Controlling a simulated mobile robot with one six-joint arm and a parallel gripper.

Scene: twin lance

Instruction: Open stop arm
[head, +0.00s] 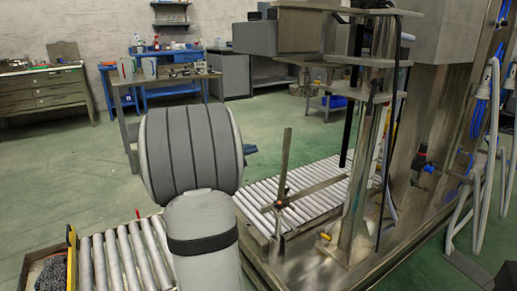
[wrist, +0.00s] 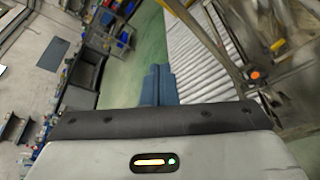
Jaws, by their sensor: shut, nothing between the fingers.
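The stop arm is a metal bar (head: 318,187) lying across the roller conveyor. In the head view my arm hides most of the gripper; only a blue bit (head: 249,149) shows.
A roller conveyor (head: 262,203) runs under the bar, beside a metal column (head: 365,170) and machine frame. Another roller section (head: 125,258) lies at the lower left. Workbenches (head: 165,85) and a drawer cabinet (head: 45,92) stand behind. Green floor (head: 75,165) is open at the left.

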